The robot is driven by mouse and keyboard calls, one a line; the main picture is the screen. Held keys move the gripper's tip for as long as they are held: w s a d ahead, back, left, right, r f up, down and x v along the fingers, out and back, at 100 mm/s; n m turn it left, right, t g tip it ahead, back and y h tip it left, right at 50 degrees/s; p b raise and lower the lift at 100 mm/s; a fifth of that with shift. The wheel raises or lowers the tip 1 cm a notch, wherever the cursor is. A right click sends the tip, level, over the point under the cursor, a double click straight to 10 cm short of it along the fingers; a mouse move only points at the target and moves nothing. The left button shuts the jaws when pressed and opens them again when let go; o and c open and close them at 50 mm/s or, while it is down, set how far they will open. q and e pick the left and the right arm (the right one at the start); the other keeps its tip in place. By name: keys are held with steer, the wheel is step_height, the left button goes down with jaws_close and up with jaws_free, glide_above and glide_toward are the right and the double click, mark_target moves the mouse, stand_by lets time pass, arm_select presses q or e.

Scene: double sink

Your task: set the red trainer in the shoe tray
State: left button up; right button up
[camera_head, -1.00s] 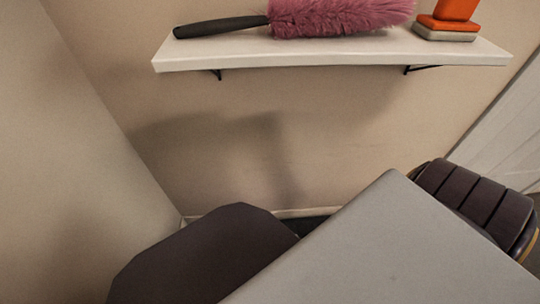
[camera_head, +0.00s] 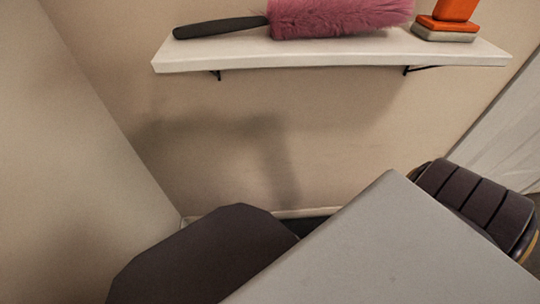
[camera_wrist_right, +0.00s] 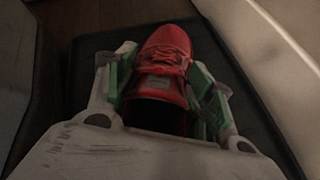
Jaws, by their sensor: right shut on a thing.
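The red trainer (camera_wrist_right: 165,52) is in the right wrist view, toe pointing away from my wrist. My right gripper (camera_wrist_right: 162,68) is shut on it, with green-lined fingers on both sides of the shoe. The black shoe tray (camera_wrist_right: 217,50) spreads out beneath and around the trainer in that view. I cannot tell whether the sole touches the tray. In the head view only a dark sliver at the foot of the wall shows, likely the tray (camera_head: 312,226). The trainer and both grippers are out of the head view.
A white wall shelf (camera_head: 300,59) holds a pink duster (camera_head: 340,17) with a black handle and an orange-and-grey item (camera_head: 447,22). A pale wall (camera_wrist_right: 265,45) runs along the tray's right side in the wrist view. Brown floor (camera_wrist_right: 100,17) shows beyond the tray.

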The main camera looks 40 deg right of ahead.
steer(key=shift+w+f, duration=0.1)
steer(key=shift+f, duration=0.05)
steer(key=o, duration=1.6)
steer(key=shift+s+d, duration=0.1)
steer(key=shift+s, duration=0.1)
steer(key=v, duration=1.1)
steer(key=shift+s+r, duration=0.2)
steer(key=shift+s, duration=0.05)
steer(key=shift+d, duration=0.1)
